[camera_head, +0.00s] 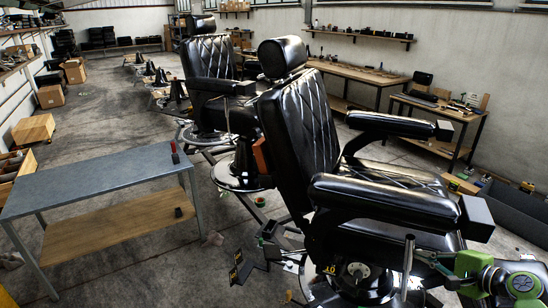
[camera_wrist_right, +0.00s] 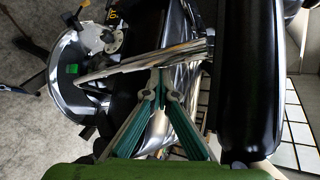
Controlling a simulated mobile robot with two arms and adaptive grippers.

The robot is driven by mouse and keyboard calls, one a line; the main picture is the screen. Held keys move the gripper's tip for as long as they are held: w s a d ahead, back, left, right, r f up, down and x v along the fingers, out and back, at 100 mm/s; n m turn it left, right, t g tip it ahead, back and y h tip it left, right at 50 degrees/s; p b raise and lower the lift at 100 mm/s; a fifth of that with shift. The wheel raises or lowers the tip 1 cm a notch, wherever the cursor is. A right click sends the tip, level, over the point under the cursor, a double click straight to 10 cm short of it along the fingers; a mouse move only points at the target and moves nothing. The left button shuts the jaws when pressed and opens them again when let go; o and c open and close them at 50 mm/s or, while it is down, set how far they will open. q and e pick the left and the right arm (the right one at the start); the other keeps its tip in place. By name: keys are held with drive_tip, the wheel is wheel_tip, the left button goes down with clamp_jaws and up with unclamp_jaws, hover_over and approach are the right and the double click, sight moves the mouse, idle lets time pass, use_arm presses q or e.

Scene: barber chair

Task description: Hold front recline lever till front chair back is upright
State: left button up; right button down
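The front barber chair (camera_head: 395,205) is black and padded. Its quilted back (camera_head: 300,135) with headrest (camera_head: 282,57) leans back a little toward the left. A thin metal recline lever (camera_head: 407,266) stands nearly vertical at the chair's near side, below the seat. My right gripper (camera_head: 418,257) comes in from the right and meets the lever. In the right wrist view its teal fingers (camera_wrist_right: 163,80) converge at the metal lever (camera_wrist_right: 125,66) and look shut on it; the exact contact at the tips is partly hidden. My left gripper is not in view.
The near armrest (camera_head: 385,200) lies above my right gripper. A second barber chair (camera_head: 212,75) stands behind. A grey-topped table (camera_head: 100,180) with a wooden shelf is at the left. Workbenches (camera_head: 355,73) line the back wall. Open floor lies between table and chair.

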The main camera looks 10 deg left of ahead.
drive_tip(key=shift+a, duration=0.3)
drive_tip(key=shift+w+a+f, duration=0.15)
drive_tip(key=shift+a, duration=0.25)
drive_tip(key=shift+w+a+f, duration=0.1)
drive_tip(key=shift+a, duration=0.25)
drive_tip(key=shift+s+d+r, duration=0.15)
drive_tip(key=shift+s+d, duration=0.05)
drive_tip(key=shift+d, duration=0.55)
drive_tip(key=shift+s+d+r, duration=0.15)
drive_tip(key=shift+s+d, duration=0.05)
drive_tip(key=shift+d, duration=0.5)
drive_tip(key=shift+s+d+r, duration=0.15)
drive_tip(key=shift+s+d, duration=0.05)
drive_tip(key=shift+d, duration=0.55)
drive_tip(key=shift+d, duration=0.1)
drive_tip(key=shift+w+a+f+p, duration=0.1)
drive_tip(key=shift+w+a+p, duration=0.1)
drive_tip(key=shift+a+p, duration=0.45)
drive_tip(key=shift+a, duration=0.35)
